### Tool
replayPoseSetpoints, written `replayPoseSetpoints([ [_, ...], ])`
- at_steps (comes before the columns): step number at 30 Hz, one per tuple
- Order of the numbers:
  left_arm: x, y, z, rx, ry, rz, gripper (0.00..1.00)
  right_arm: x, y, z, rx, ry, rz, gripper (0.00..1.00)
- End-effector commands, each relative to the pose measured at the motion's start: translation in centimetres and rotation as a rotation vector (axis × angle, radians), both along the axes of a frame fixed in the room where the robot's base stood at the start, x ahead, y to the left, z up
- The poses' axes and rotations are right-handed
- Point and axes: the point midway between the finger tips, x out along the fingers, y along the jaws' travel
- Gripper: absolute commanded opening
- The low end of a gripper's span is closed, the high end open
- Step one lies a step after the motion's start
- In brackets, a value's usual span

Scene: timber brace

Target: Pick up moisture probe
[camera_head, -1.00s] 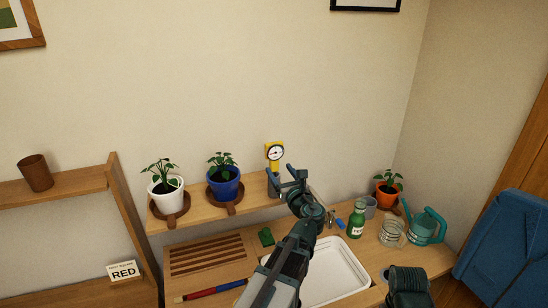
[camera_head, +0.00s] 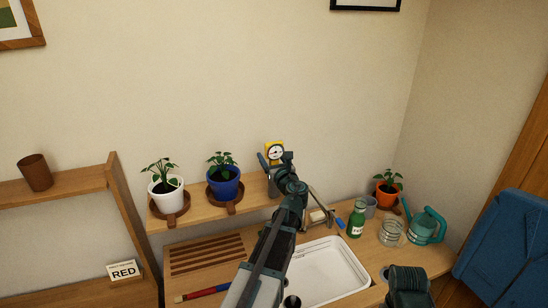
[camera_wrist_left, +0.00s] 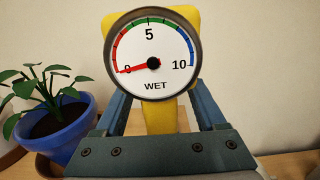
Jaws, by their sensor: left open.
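The moisture probe (camera_head: 274,149), with a yellow head and a round white dial, stands upright on the raised shelf, its lower part hidden behind my gripper. In the left wrist view the probe's dial (camera_wrist_left: 152,50) fills the upper middle, reading "WET" with the red needle near 0. My left gripper (camera_head: 275,161) is open, with its fingers on either side of the yellow body below the dial; it also shows in the left wrist view (camera_wrist_left: 160,115). I cannot tell whether the fingers touch the probe.
A blue pot with a plant (camera_head: 224,183) stands close left of the probe, with a white pot (camera_head: 166,190) further left.

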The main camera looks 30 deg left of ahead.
Motion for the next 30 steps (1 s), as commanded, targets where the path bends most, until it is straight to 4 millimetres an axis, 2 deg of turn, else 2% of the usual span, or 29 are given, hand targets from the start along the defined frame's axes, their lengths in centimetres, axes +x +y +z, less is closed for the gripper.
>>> replayPoseSetpoints([
  [7, 0.18, 0.20, 0.00, 0.000, 0.000, -0.001, 0.71, 0.00, 0.00, 0.00, 0.000, 0.000, 0.000, 0.50],
  [19, 0.17, 0.18, 0.00, 0.000, 0.000, -0.001, 0.00, 0.00, 0.00, 0.00, 0.000, 0.000, 0.000, 0.50],
  [30, 0.17, 0.18, 0.05, 0.000, 0.000, -0.001, 0.00, 0.00, 0.00, 0.05, 0.000, 0.000, 0.000, 0.50],
])
